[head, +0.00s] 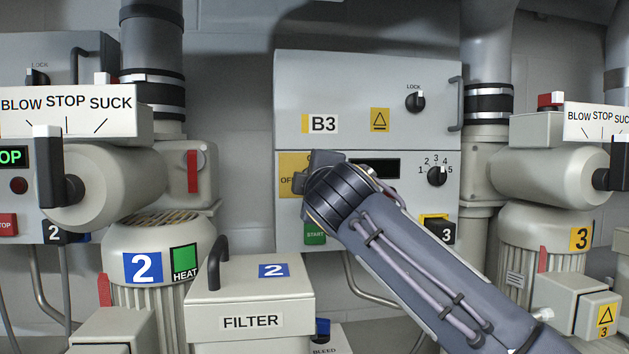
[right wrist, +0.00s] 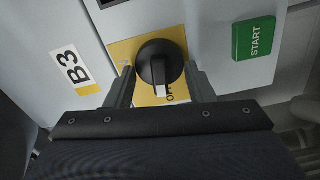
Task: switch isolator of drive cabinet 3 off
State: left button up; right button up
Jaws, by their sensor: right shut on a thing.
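Drive cabinet 3 (head: 365,85) is the grey box labelled B3, with a black 3 label at its lower right. Its isolator is a round black knob (right wrist: 158,62) with a white-tipped pointer on a yellow plate (head: 290,161). In the right wrist view the white tip points to the plate's lower edge, beside the partly hidden OFF print. My right gripper (right wrist: 160,80) is shut on the knob, one finger on each side. In the head view my right gripper (head: 318,175) covers the knob and part of the plate. My left gripper is not in view.
A green START button (head: 315,233) sits just below the isolator plate. A black LOCK knob (head: 415,101), a numbered selector (head: 437,175) and a vertical handle (head: 455,103) are on the same cabinet. A FILTER box (head: 250,300) stands below left. Blower 2 (head: 110,185) stands left.

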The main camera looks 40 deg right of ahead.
jog(key=shift+f+n, duration=0.1)
jog(key=shift+n, duration=0.8)
jog(key=o, duration=1)
jog(key=shift+c, duration=0.2)
jog(key=b+v, duration=0.2)
jog(key=v, duration=0.6)
